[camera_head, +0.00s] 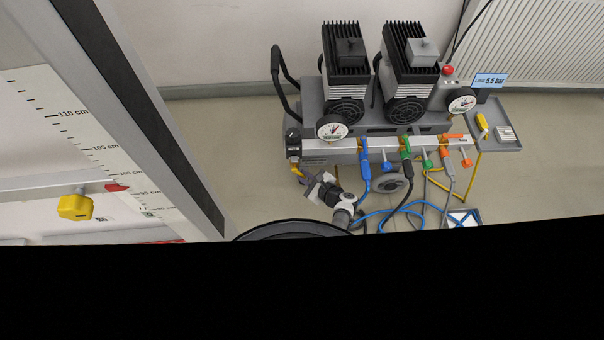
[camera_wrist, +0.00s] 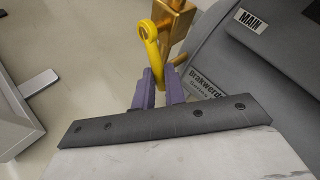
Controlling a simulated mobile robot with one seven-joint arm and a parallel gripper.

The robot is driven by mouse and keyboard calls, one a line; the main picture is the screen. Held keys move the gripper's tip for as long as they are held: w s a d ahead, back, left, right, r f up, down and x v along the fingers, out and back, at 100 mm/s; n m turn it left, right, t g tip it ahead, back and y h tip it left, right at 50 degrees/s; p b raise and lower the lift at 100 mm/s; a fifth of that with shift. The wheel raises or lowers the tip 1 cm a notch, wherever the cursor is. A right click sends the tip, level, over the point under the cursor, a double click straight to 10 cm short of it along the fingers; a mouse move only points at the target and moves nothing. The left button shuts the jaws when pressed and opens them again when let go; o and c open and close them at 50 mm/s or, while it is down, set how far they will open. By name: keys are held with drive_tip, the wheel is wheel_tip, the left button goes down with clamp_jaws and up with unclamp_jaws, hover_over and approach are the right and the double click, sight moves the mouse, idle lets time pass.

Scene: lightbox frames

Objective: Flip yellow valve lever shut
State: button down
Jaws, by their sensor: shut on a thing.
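The yellow valve lever (camera_wrist: 151,52), with a ring-shaped end, shows at the top middle of the wrist view. It stands beside a brass valve body (camera_wrist: 180,25). My gripper (camera_wrist: 159,86) has its two purple fingers on either side of the lever's lower part and is shut on it. The fingers hide part of the lever. In the head view my gripper (camera_head: 307,180) is at the left end of the compressor, below its silver manifold (camera_head: 320,148). A small yellow part shows there, too small to make out clearly.
The compressor (camera_head: 395,115) carries two gauges and several coloured taps with hoses. A grey tank surface with a MAIN label (camera_wrist: 252,20) lies close right of my gripper. A grey tray (camera_head: 508,147) is at the right. Floor is open left of the compressor.

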drive_tip(key=shift+d+r+n+g+h+p, duration=0.25)
drive_tip(key=shift+r+n+h+p, duration=0.6)
drive_tip(key=shift+h+p, duration=1)
drive_tip(key=shift+d+r+n+g+h+p, duration=0.2)
drive_tip(key=shift+r+n+h+p, duration=0.8)
drive_tip(key=shift+p, duration=1.5)
drive_tip(key=shift+d+r+n+g+h+p, duration=0.25)
drive_tip(key=shift+r+n+h+p, duration=0.5)
drive_tip(key=shift+h+p, duration=1.15)
drive_tip(key=shift+y+p, duration=0.25)
drive_tip(key=shift+p, duration=0.15)
drive_tip(key=shift+f, duration=0.1)
drive_tip(key=c, duration=1.5)
unclamp_jaws()
drive_tip(key=shift+o, duration=0.2)
